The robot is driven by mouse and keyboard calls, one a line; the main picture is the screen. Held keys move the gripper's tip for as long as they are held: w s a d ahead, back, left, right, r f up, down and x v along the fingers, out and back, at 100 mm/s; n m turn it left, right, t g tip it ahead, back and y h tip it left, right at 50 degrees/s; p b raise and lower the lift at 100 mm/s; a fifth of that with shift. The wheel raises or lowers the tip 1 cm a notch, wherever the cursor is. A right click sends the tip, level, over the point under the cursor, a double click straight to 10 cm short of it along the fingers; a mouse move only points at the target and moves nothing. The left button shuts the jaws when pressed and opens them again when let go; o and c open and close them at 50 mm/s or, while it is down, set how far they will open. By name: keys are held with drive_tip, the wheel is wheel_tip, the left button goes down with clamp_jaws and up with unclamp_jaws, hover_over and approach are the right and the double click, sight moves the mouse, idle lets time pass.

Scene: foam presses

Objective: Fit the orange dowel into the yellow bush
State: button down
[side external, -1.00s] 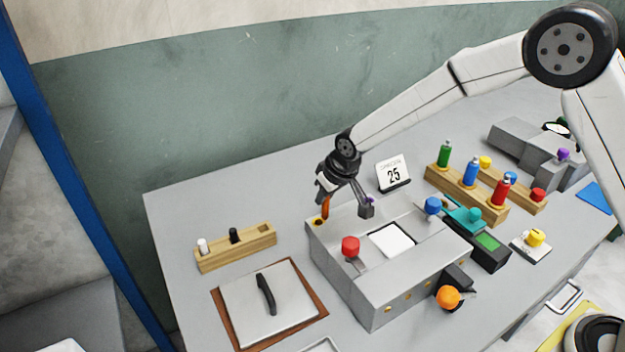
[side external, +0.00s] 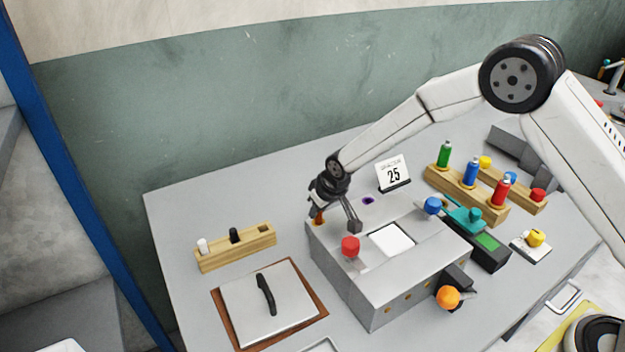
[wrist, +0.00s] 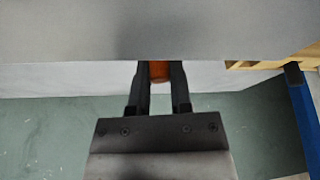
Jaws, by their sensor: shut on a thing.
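The orange dowel (side external: 319,218) is upright between the fingers of my gripper (side external: 319,214), at the back left corner of the grey block's top. In the wrist view the dowel (wrist: 159,72) shows between the two dark fingers (wrist: 160,85), which are shut on it. The yellow bush at that corner is mostly hidden behind the dowel and fingertips. The dowel's lower end is at or very near the bush; I cannot tell how far it is inside.
The grey block (side external: 350,290) carries a red knob (side external: 350,246), a blue knob (side external: 432,205) and a purple-ringed hole (side external: 368,200). A wooden rack (side external: 237,248) stands to the left. A calendar (side external: 393,173) stands behind.

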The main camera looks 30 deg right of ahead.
drive_tip(key=shift+f, duration=0.15)
drive_tip(key=c, duration=0.5)
unclamp_jaws()
drive_tip(key=shift+c, duration=0.2)
drive_tip(key=a+v, duration=0.1)
drive_tip(key=v, duration=1.1)
drive_tip(key=shift+d, duration=0.45)
drive_tip(key=shift+m+g+h, duration=0.3)
drive_tip(key=shift+m+g, duration=0.1)
drive_tip(key=shift+m, duration=0.2)
drive_tip(key=s+d, duration=0.2)
drive_tip(key=s, duration=0.1)
drive_tip(key=s+d, duration=0.3)
drive_tip(key=s, duration=0.1)
drive_tip(key=s+d, duration=0.3)
drive_tip(key=s, duration=0.1)
drive_tip(key=shift+s+d, duration=0.1)
drive_tip(key=shift+s, duration=0.05)
drive_tip(key=shift+m+g, duration=0.5)
drive_tip(key=s+d, duration=0.1)
drive_tip(key=s, duration=0.3)
drive_tip(key=s+d+f, duration=0.1)
drive_tip(key=s+d, duration=0.1)
drive_tip(key=s, duration=0.1)
drive_tip(key=s+d, duration=0.1)
drive_tip(key=s, duration=0.3)
drive_tip(key=shift+s+d+f, duration=0.2)
drive_tip(key=shift+s+f, duration=0.1)
